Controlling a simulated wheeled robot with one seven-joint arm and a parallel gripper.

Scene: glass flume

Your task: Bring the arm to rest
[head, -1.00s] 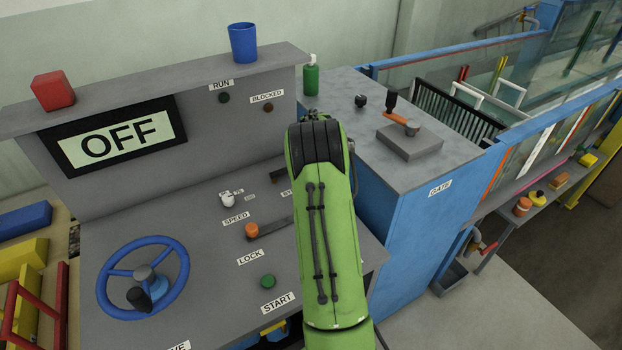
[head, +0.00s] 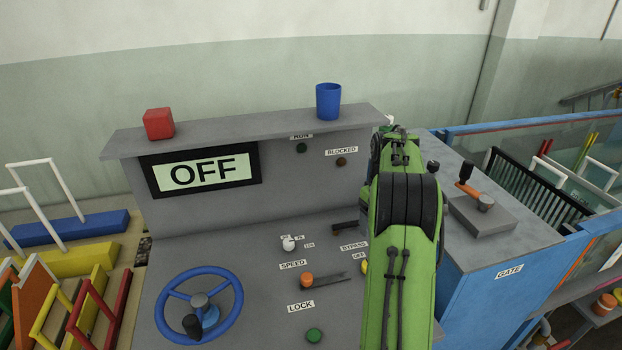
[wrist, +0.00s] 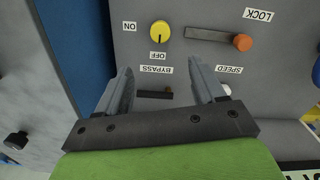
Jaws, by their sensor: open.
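My green arm reaches up over the right side of the grey control console (head: 250,245) in the head view, and its own bulk hides my gripper there. In the wrist view my gripper (wrist: 165,85) is open, its two grey fingers apart with nothing between them. Beyond the fingers lie the console face, a yellow knob (wrist: 160,31) marked ON and OFF, and the dark bypass switch (wrist: 155,94). The orange lock handle (wrist: 242,42) is to the right in its slot. The display (head: 207,174) reads OFF.
A blue handwheel (head: 200,306), white speed knob (head: 289,243) and green button (head: 314,335) are on the console. A red block (head: 158,123) and blue cup (head: 328,101) stand on its top ledge. The blue gate cabinet (head: 490,297) with an orange lever (head: 467,189) stands close right of my arm.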

